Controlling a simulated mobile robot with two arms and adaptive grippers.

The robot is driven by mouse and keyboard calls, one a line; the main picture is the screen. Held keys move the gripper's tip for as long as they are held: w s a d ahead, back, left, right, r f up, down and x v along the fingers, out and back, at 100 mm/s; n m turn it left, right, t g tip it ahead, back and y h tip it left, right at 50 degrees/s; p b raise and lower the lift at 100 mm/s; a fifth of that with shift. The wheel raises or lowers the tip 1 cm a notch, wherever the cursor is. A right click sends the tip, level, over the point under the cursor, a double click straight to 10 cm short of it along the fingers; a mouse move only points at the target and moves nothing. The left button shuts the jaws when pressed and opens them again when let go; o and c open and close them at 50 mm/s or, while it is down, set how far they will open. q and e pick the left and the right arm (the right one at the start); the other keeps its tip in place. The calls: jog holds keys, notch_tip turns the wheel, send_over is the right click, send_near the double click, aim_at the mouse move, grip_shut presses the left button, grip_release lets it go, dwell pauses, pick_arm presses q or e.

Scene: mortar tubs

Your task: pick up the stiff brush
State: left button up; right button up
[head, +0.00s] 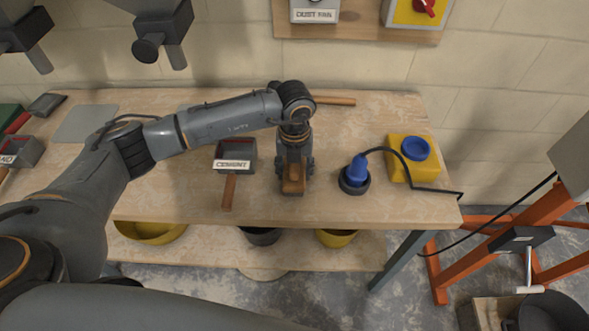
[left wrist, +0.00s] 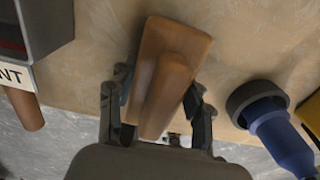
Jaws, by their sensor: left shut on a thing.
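The stiff brush (head: 293,187) shows as a brown wooden block with a rounded wooden grip on top; its bristles are hidden. In the left wrist view the brush (left wrist: 172,85) lies lengthwise between the two dark fingers. My left gripper (head: 295,172) points down over the middle of the workbench and is shut on the brush. In the left wrist view the fingers of my left gripper (left wrist: 157,95) are on either side of the wood. I cannot tell whether the brush touches the bench. My right gripper is not in view.
A scoop labelled CEMENT (head: 236,157) lies left of the brush. A blue plug-like tool in a dark ring (head: 355,177) and a yellow box with a blue top (head: 409,160) stand right. A wooden handle (head: 334,100) lies behind. Tubs (head: 150,232) sit below the workbench (head: 420,208).

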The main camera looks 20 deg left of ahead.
aim_at(290, 174)
pick_arm(q)
jog(key=shift+r, duration=0.15)
jog(key=shift+r, duration=0.25)
notch_tip(290, 174, up, 2)
jog(key=shift+r, duration=0.1)
jog(key=s+r, duration=0.2)
jog(key=s+r+b, duration=0.1)
jog(key=s+r, duration=0.1)
jog(key=r, duration=0.1)
jog(key=s+r+b, duration=0.2)
jog(key=s+r, duration=0.3)
jog(key=s, duration=0.5)
jog(key=shift+d, duration=0.15)
jog(key=o, duration=0.7)
jog(key=c, duration=0.5)
